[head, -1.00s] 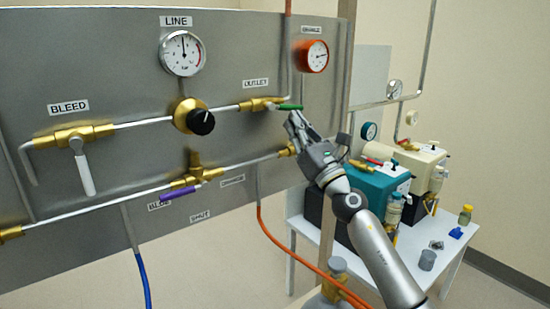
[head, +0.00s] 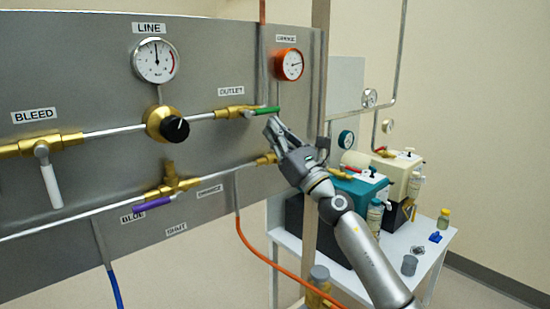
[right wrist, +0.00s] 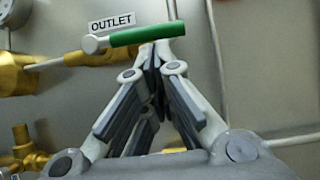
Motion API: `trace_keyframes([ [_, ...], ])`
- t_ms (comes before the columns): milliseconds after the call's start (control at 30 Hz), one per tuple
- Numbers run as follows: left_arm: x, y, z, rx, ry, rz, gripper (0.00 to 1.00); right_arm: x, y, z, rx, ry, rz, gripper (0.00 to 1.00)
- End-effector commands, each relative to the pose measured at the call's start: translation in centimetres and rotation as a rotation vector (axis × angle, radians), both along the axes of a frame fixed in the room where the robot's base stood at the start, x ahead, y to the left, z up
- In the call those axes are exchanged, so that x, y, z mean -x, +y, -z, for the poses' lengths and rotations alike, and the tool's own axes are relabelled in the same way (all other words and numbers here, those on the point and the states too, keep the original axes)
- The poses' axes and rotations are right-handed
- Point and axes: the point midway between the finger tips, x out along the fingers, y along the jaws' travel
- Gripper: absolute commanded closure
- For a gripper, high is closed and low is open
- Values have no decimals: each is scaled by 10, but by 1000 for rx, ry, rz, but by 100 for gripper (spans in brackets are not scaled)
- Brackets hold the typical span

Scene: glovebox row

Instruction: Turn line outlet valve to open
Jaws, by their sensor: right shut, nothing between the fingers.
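The outlet valve (head: 230,112) is a brass body on the upper pipe of the grey panel, below the OUTLET label (head: 231,91). Its green handle (head: 266,111) points right, roughly along the pipe line. In the right wrist view the handle (right wrist: 147,35) lies nearly level across the view, just beyond my fingertips. My right gripper (head: 272,122) is shut and empty, with its tips just below the handle. In the right wrist view the tips (right wrist: 155,47) meet close under the handle; I cannot tell whether they touch it. My left gripper is out of view.
The LINE gauge (head: 155,60), a black regulator knob (head: 175,129) and an orange-rimmed gauge (head: 289,65) are on the panel. A white bleed handle (head: 51,185) and purple handle (head: 153,204) are farther left. A white table (head: 408,262) with pumps stands at right.

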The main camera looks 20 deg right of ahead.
Motion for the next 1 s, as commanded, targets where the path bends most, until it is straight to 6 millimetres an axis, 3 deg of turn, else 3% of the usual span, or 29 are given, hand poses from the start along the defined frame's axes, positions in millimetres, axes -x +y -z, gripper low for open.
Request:
trace_keyframes([
  [600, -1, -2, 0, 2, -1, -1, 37, 76, -29, 56, -1, 2, -1, 100],
  [1000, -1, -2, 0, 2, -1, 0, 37, 88, -34, 63, 1, 0, 0, 100],
])
